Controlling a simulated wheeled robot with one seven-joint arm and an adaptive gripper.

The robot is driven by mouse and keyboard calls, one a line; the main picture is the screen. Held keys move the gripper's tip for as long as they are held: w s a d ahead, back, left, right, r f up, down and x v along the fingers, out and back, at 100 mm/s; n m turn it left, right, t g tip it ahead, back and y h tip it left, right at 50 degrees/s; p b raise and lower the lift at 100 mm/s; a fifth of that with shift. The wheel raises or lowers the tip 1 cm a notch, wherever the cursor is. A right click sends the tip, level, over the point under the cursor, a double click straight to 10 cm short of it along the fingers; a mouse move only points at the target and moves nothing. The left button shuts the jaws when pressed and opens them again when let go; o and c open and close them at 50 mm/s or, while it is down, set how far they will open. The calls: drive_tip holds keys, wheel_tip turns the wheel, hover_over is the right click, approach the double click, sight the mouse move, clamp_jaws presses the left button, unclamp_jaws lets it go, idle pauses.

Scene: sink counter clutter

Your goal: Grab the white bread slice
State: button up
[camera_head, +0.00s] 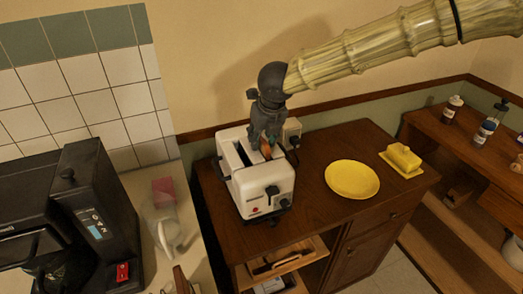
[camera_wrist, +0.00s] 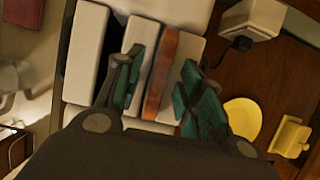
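The bread slice (camera_head: 266,148) stands on edge in a slot of the white toaster (camera_head: 262,192). Its top shows as a narrow brown crust (camera_wrist: 160,78) in the wrist view; the lower part is hidden in the slot. My gripper (camera_head: 267,142) points down over the toaster. In the wrist view my gripper (camera_wrist: 161,70) is open, with one green-padded finger on each side of the slice. The toaster (camera_wrist: 88,50) also fills the upper middle of the wrist view.
A yellow plate (camera_head: 352,180) and a yellow butter dish (camera_head: 402,160) are to the right on the wooden cabinet (camera_head: 320,150). A black coffee machine (camera_head: 92,220) and a clear pitcher (camera_head: 165,222) stand on the left counter. A wall outlet (camera_head: 292,130) is close behind the toaster.

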clamp_jaws()
drive_tip(key=shift+r, duration=0.2)
